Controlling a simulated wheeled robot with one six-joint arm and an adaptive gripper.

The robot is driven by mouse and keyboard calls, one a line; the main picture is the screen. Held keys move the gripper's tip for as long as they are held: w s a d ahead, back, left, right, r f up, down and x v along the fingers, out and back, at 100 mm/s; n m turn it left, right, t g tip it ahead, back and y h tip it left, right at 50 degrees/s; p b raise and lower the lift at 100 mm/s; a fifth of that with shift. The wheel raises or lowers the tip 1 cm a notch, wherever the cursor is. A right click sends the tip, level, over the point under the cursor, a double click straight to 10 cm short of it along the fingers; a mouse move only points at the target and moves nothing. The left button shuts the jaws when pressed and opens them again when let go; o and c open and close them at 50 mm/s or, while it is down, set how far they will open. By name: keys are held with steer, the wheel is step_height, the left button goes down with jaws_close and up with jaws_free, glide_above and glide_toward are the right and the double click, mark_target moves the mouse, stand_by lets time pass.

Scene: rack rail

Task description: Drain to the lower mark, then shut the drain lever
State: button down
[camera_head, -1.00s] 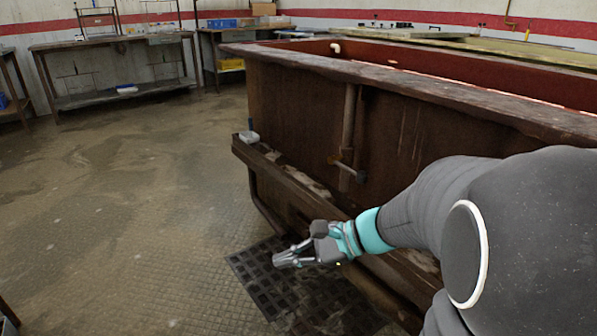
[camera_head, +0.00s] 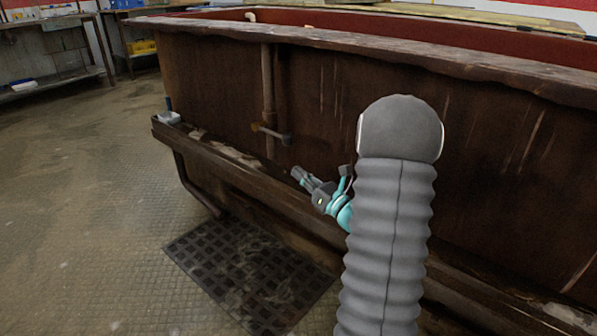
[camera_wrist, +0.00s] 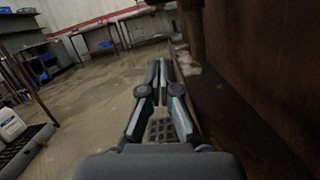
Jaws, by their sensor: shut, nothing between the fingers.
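A large rusty brown tank (camera_head: 215,90) with a red inner wall fills the middle and right of the head view. A vertical pipe (camera_head: 267,85) runs down its near face, and a lever with a dark grip (camera_head: 272,133) sticks out sideways at the pipe's lower part. My gripper (camera_head: 300,177) is shut and empty, below and right of the lever and apart from it. In the wrist view my closed fingers (camera_wrist: 159,70) point along the tank side. No water surface or level mark can be made out.
A dark floor grate (camera_head: 245,270) lies below. Open floor (camera_head: 80,200) is at left. A white jug (camera_wrist: 11,125) shows in the wrist view.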

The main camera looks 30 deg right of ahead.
mark_target(272, 132)
steer(key=w+a+r, duration=0.1)
steer(key=w+r, duration=0.4)
steer(key=w, duration=0.2)
steer(key=shift+w+a+r, duration=0.15)
steer(key=shift+a+r, duration=0.1)
steer(key=shift+r, duration=0.15)
steer(key=shift+a, duration=0.1)
